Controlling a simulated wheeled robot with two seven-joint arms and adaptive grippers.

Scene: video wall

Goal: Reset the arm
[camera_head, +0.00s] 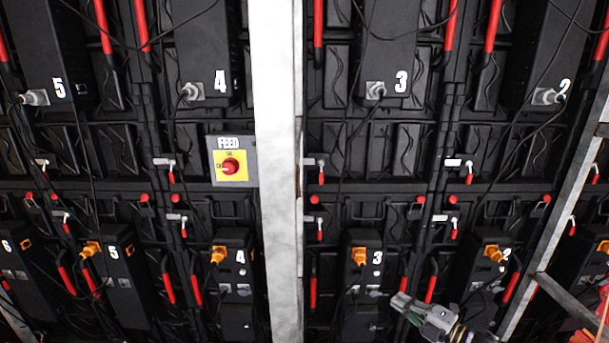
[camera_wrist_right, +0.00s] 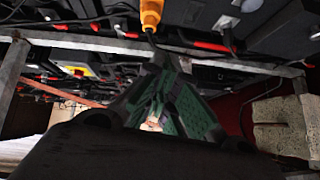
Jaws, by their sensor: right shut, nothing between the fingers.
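My right gripper (camera_head: 408,304) shows at the lower right of the head view, in front of the lower row of boxes between those marked 3 and 2. Its fingers are shut with nothing between them. In the right wrist view its green-padded fingers (camera_wrist_right: 160,105) come together at the tips, just below an orange plug (camera_wrist_right: 151,14) with a dark cable. I cannot tell from the picture whether the fingertips touch that cable. My left gripper is not in view.
A black video-wall back carries numbered boxes with grey plugs above and orange plugs (camera_head: 361,256) below. A FEED panel (camera_head: 231,161) has a red rotary switch. A pale vertical post (camera_head: 277,170) stands left of centre. A slanted metal frame (camera_head: 562,205) is at the right. Loose cables hang down.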

